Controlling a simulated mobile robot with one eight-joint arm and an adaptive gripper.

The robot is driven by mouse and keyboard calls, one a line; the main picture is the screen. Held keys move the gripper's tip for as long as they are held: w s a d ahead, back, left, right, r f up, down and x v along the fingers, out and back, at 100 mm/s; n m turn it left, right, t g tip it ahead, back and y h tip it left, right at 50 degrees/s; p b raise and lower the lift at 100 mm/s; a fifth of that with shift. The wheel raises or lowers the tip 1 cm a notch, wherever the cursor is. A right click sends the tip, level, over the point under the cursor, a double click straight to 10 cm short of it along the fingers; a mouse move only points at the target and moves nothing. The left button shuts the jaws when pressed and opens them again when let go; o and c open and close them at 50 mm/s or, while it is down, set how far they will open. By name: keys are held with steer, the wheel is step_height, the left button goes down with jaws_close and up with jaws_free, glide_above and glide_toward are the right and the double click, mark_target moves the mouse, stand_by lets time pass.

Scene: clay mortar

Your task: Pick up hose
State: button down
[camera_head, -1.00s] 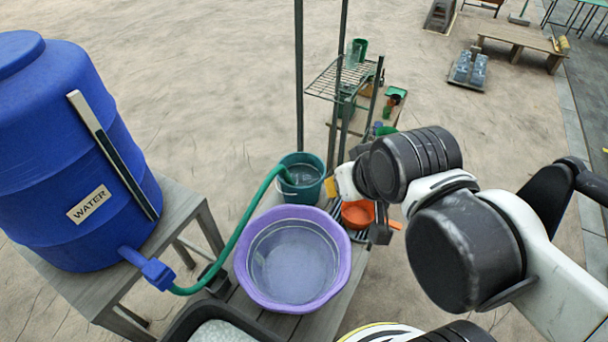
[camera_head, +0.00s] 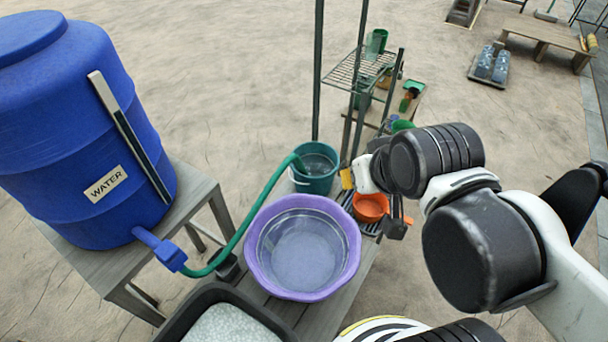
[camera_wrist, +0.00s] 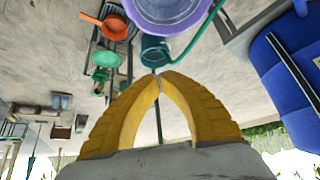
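The green hose (camera_head: 243,222) runs from the blue tap of the water barrel (camera_head: 75,135) in a curve up and over the rim of the teal bucket (camera_head: 316,168), where its end goes in. In the wrist view the hose (camera_wrist: 203,33) passes beyond my fingertips towards the bucket (camera_wrist: 154,51). My gripper (camera_wrist: 163,76) has yellow fingers whose tips meet, with nothing seen between them. In the head view my gripper (camera_head: 346,179) is just right of the bucket, apart from the hose; the arm hides most of it.
A purple basin (camera_head: 258,258) stands on the bench in front of the bucket. A dark tub (camera_head: 180,322) is nearer. An orange pot (camera_head: 370,207) sits right of the bucket, below my arm. A metal shelf rack (camera_head: 345,72) with upright posts stands behind. Open sandy ground lies beyond.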

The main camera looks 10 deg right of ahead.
steer(key=c, duration=1.1)
jaws_free()
steer(key=shift+w, duration=0.2)
steer(key=shift+c, duration=0.2)
steer(key=shift+o, duration=0.2)
steer(key=w+f+n+g+b, duration=0.1)
steer(key=w+b, duration=0.6)
steer(key=w, duration=0.5)
steer(key=shift+w+a+f+n+g+h, duration=0.2)
steer(key=shift+w+n+g+h, duration=0.1)
steer(key=shift+n+g, duration=0.1)
steer(key=n+g+h+b, duration=0.3)
steer(key=g+b, duration=0.1)
steer(key=b, duration=0.9)
glide_above(296, 160)
steer(key=s+a, duration=0.1)
steer(key=a, duration=0.1)
step_height(296, 160, down, 30)
steer(key=b+x, duration=0.1)
steer(key=x, duration=0.4)
steer(key=shift+w+f, duration=0.1)
steer(key=shift+f, duration=0.05)
steer(key=x, duration=0.2)
steer(key=b+x, duration=0.2)
steer(key=x, duration=0.1)
steer(key=shift+w+f, duration=0.3)
steer(key=shift+w, duration=0.15)
steer(key=shift+r, duration=0.1)
